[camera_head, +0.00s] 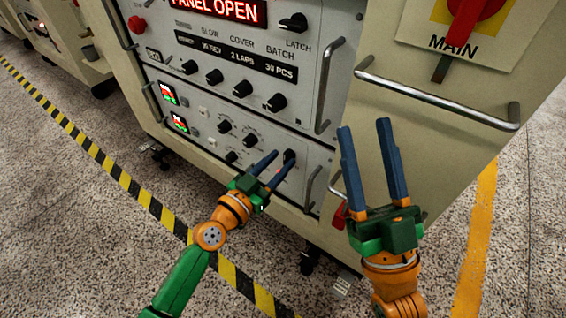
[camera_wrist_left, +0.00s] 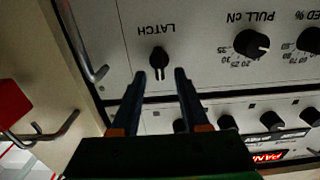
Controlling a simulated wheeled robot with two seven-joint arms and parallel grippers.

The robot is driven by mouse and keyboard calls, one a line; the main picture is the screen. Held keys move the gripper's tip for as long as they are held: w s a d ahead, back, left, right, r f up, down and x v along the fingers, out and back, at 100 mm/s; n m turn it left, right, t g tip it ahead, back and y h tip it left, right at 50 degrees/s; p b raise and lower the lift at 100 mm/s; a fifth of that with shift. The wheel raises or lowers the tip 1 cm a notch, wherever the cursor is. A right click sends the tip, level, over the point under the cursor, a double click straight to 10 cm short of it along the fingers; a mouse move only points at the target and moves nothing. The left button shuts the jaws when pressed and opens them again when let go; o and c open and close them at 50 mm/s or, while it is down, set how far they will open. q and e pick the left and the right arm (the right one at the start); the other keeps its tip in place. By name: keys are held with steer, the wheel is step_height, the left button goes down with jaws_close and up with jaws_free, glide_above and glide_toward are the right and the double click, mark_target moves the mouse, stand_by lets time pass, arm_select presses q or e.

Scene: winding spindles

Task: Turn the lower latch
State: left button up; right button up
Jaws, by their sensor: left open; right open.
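The lower latch is a small black knob (camera_head: 289,155) at the right end of the lower panel, partly hidden by my fingers in the head view. In the left wrist view, which shows the panel upside down, the knob (camera_wrist_left: 158,60) sits by the label LATCH. My left gripper (camera_head: 283,159) is open at the knob. In its wrist view the fingertips (camera_wrist_left: 160,73) lie to either side of the knob's near end, with a gap on both sides. My right gripper (camera_head: 364,127) is open and empty, in front of the cabinet's corner.
An upper LATCH knob (camera_head: 293,22) and a lit PANEL OPEN display (camera_head: 226,10) are above. Several other black knobs, such as the PULL cN knob (camera_wrist_left: 251,43), are nearby. A vertical metal handle (camera_head: 325,88) and a side rail (camera_head: 437,98) stick out from the cabinet.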

arm_select(q)
steer(key=shift+w+d, duration=0.4)
steer(key=shift+w, duration=0.05)
jaws_close()
arm_select(e)
steer(key=shift+s+r+t, duration=0.3)
steer(key=shift+s+r, duration=0.1)
steer(key=shift+s, duration=0.05)
